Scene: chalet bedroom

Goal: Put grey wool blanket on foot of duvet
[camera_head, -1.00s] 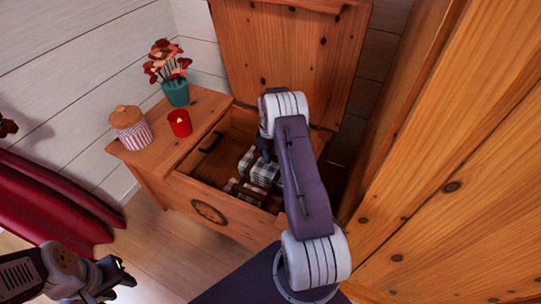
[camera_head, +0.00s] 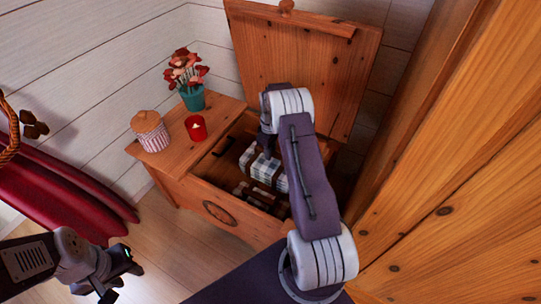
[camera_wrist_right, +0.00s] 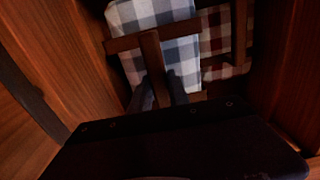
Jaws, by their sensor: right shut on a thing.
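The grey wool blanket (camera_head: 263,169) is a grey-and-white checked bundle with brown straps, inside the open wooden chest (camera_head: 222,207). It also shows in the right wrist view (camera_wrist_right: 180,52). My right gripper (camera_wrist_right: 161,88) is shut on the blanket at its brown strap; in the head view my arm hides part of the bundle. The blanket looks raised above a red-and-white checked bundle (camera_wrist_right: 216,42). My left gripper (camera_head: 122,276) is open and empty at the lower left, away from the chest. The duvet is not in view.
The chest's lid (camera_head: 300,70) stands upright behind. A striped jar (camera_head: 151,136), a red candle (camera_head: 195,128) and a potted flower (camera_head: 192,95) stand on the side top. A tall wooden cabinet (camera_head: 450,190) is close on the right. Floor shows at left.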

